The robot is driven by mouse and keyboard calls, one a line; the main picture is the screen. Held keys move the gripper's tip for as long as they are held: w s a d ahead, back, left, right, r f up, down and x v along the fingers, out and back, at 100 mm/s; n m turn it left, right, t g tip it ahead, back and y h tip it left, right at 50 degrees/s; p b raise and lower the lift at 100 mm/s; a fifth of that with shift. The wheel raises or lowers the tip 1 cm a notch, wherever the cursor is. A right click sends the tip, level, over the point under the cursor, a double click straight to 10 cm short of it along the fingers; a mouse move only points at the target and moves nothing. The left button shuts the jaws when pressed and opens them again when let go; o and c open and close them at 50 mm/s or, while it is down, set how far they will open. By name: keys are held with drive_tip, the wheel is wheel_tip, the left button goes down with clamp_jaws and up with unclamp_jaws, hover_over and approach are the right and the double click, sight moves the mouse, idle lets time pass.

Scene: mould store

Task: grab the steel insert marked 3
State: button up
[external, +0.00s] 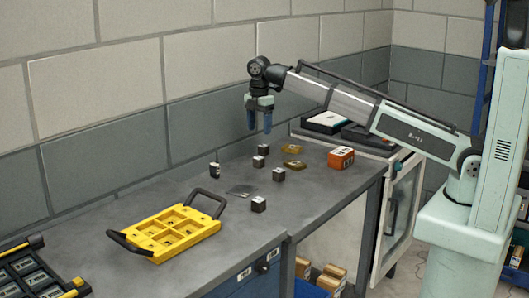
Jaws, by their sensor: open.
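Several small dark steel inserts with pale marked faces stand on the grey bench. One (214,170) is at the left, one (263,150) at the back, one (258,161) just in front of that, one (278,175) to the right, and one (258,204) nearest the front edge. The marks are too small to read, so I cannot tell which is the 3. My gripper (259,130) points down with its blue fingers apart and nothing between them. It hangs above the back of the bench, apart from the inserts.
A yellow tray (197,229) with black handles lies at the front left. A flat grey plate (242,191) and two brass-coloured pieces (291,149) (294,164) lie near the inserts. An orange box (340,158) stands at the right. A black case (40,275) is at lower left.

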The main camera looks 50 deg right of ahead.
hover_over(259, 157)
wheel_tip(259, 157, down, 7)
drive_tip(key=shift+d+f, duration=0.1)
drive_tip(key=shift+a+f, duration=0.15)
drive_tip(key=shift+f, duration=1.15)
drive_tip(key=shift+a+f, duration=0.1)
drive_tip(key=shift+f, duration=1.2)
clamp_jaws()
